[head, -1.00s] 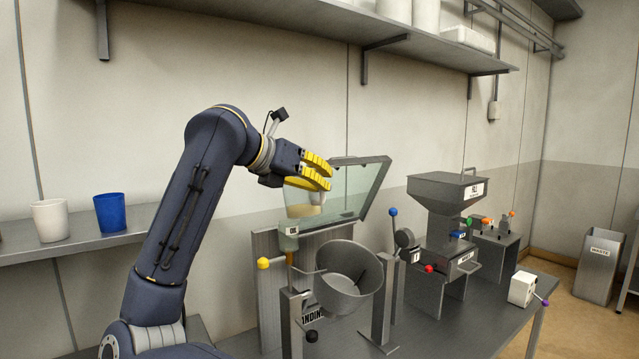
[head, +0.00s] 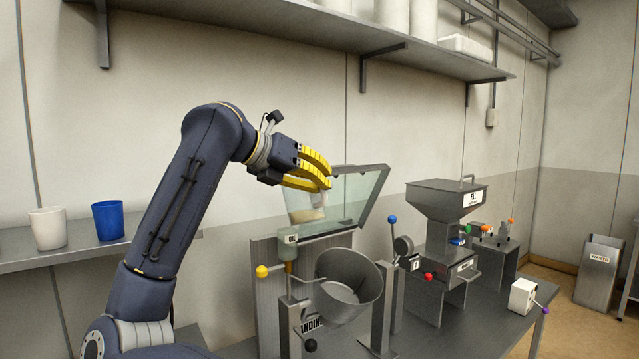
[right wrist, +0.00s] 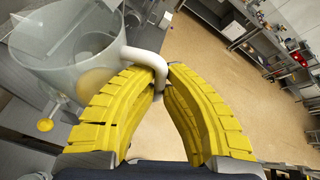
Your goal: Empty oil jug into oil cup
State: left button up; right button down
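My right gripper (head: 328,176) has yellow fingers and is above the pot stand, in front of the glass hood. In the right wrist view my right gripper (right wrist: 162,85) is closed around the white handle of a translucent oil jug (right wrist: 75,45). Yellowish oil shows low in the jug. In the head view the oil jug (head: 299,203) hangs below the fingers, partly covered by them. A small labelled cup (head: 290,239), which looks like the oil cup, is below and left of the jug, with an amber part under it. Whether oil is flowing cannot be told. My left gripper is out of view.
A tilted grey pot (head: 348,290) sits below the glass hood (head: 365,195). A yellow-knobbed lever (head: 262,271) is left of the cup. A blue-knobbed lever (head: 392,219) and a hopper (head: 440,200) stand to the right. A blue cup (head: 108,220) is on the left shelf.

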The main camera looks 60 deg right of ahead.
jog(key=shift+w+d+r+n+g+y, duration=0.15)
jog(key=shift+w+r+n+g, duration=0.1)
jog(key=shift+r+n+g, duration=0.35)
jog(key=shift+w+r+n+g+y, duration=0.2)
jog(key=shift+r+n+g, duration=0.2)
jog(key=shift+r+n, duration=0.25)
jog(key=shift+w+d+r+n+g, duration=0.15)
jog(key=shift+w+d+n+g, duration=0.15)
jog(key=shift+w+n+g, duration=0.55)
jog(key=shift+w+d+n+g, duration=0.35)
jog(key=shift+w+n+g, duration=0.2)
jog(key=shift+w+n, duration=0.3)
dwell(0.4)
jog(key=shift+w+d+f+n+g, duration=0.25)
jog(key=shift+w+f+n+g, duration=0.1)
jog(key=shift+w+n, duration=0.3)
jog(key=shift+w+d+f+n+g, duration=0.3)
jog(key=shift+w+n+g, duration=0.15)
jog(key=shift+w, duration=0.3)
jog(key=shift+w+d+f+n+g, duration=0.25)
jog(key=shift+w+f+n+g, duration=0.1)
jog(key=shift+w+n, duration=0.3)
dwell(0.6)
